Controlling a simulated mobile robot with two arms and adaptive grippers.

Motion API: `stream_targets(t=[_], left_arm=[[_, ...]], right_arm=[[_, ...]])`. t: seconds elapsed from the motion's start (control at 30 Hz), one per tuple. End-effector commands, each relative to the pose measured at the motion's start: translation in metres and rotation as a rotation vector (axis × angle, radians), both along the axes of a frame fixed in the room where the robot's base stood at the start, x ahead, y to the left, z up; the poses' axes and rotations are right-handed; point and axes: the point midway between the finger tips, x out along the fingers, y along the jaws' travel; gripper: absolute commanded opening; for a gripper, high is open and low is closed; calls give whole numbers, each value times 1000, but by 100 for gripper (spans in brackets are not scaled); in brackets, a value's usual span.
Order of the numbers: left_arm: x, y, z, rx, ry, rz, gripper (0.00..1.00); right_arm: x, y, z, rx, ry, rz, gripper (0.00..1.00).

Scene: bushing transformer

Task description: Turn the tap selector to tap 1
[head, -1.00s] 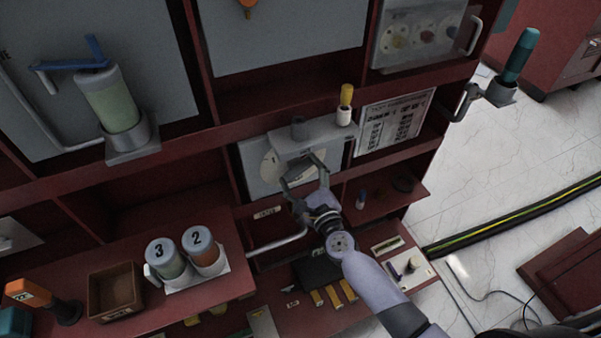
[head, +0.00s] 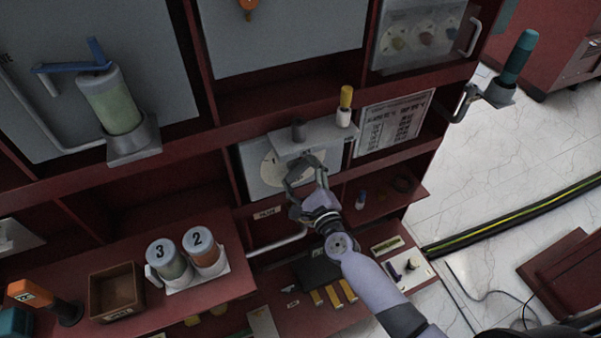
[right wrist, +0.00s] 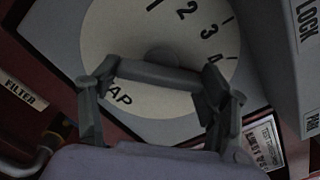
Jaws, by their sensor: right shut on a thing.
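The tap selector is a pale round dial (right wrist: 115,30) on a grey plate, and it also shows in the head view (head: 272,176). In the right wrist view, 2, 3, 4 and part of the word TAP are readable; in the head view a 1 shows at the dial's upper left. My right gripper (head: 304,170) is at the dial, with its fingers at the two ends of the grey selector handle (right wrist: 160,76), shut on it. The gripper hides part of the dial. I cannot tell exactly which number the handle points to. My left gripper is not in view.
A grey ledge with a LOCK label (right wrist: 306,20) stands close beside the dial, bearing a yellow-and-white handle (head: 345,104). A printed chart (head: 393,124) is to the right. A shelf with canisters 3 (head: 164,262) and 2 (head: 205,256) lies lower left. Open floor is at right.

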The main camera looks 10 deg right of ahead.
Motion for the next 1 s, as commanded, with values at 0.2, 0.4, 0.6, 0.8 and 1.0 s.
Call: stream_targets(t=[0.2,0.4,0.6,0.8,1.0], left_arm=[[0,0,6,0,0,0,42],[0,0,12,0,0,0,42],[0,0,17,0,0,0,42],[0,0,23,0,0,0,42],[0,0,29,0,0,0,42]], right_arm=[[0,0,1,-197,-37,0,42],[0,0,1,-384,-73,1,42],[0,0,1,-571,-108,2,42],[0,0,1,-757,-146,2,42],[0,0,2,-944,-182,1,42]])
